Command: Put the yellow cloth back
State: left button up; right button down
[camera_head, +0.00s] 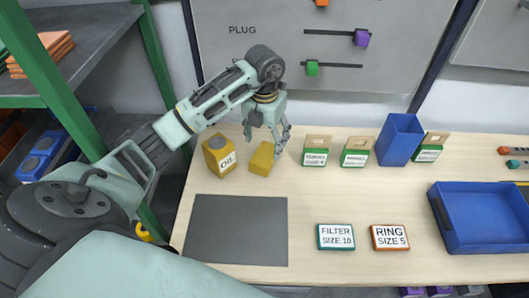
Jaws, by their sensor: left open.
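The yellow cloth (262,158) is a small yellow block-like shape on the wooden table, just right of the oil can. My left gripper (278,151) is open, pointing down, close to the cloth's upper right side. I cannot tell whether a finger touches the cloth. My right gripper does not show.
The yellow oil can (214,150) stands left of the cloth. A grey mat (232,232) lies in front, bare. Labelled boxes, a blue bin (399,139) and a blue tray (480,222) stand to the right. A green-framed shelf (88,45) is at the left.

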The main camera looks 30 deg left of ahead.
aim_at(264, 155)
pick_arm(q)
notch_tip(264, 155, up, 6)
jog(key=shift+r+b, duration=0.2)
jog(key=shift+b, duration=0.15)
dwell(0.4)
